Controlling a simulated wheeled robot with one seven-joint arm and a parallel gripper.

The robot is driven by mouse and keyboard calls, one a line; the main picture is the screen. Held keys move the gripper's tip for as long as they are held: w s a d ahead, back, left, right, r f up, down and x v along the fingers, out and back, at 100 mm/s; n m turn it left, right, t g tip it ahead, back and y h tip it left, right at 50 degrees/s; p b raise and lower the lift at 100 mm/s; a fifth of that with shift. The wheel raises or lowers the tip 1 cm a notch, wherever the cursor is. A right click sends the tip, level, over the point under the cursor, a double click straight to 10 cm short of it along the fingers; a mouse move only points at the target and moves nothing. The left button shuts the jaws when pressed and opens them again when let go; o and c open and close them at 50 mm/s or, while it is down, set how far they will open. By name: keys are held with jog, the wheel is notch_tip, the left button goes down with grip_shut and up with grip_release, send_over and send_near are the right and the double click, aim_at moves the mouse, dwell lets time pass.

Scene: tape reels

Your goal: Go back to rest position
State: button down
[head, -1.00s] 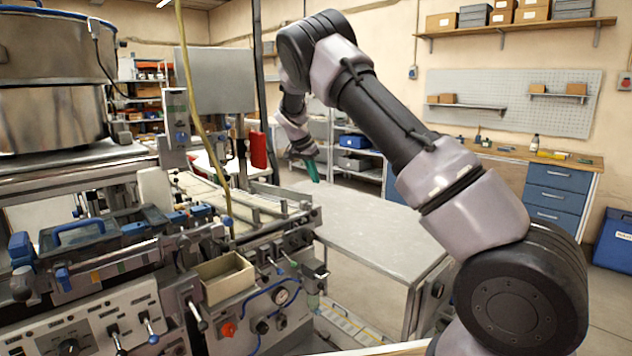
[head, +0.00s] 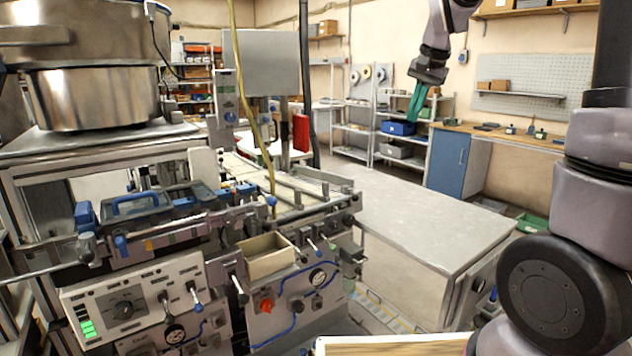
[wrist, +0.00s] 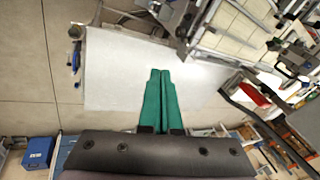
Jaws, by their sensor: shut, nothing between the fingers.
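My gripper (head: 418,104) hangs in the air at the upper right of the head view, its green fingers pointing down. In the wrist view the two green fingers (wrist: 160,98) lie side by side, closed together with nothing between them. The gripper is well above the bare grey table (head: 420,212). The same table top shows as a pale surface (wrist: 115,70) behind the fingers in the wrist view. My arm rises at the right of the head view and part of it is out of frame.
A machine with knobs, gauges and levers (head: 130,305) fills the left, with a steel vessel (head: 95,97) and an open box (head: 268,262) on it. Shelves holding a blue bin (head: 398,128) and a blue workbench cabinet (head: 447,160) stand behind. The table top is clear.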

jog(key=s+r+n+t, duration=0.2)
jog(key=s+n+t, duration=0.1)
jog(key=s, duration=2.1)
jog(key=shift+s+d+y, duration=0.15)
jog(key=shift+d+y, duration=0.05)
jog(key=shift+y, duration=0.1)
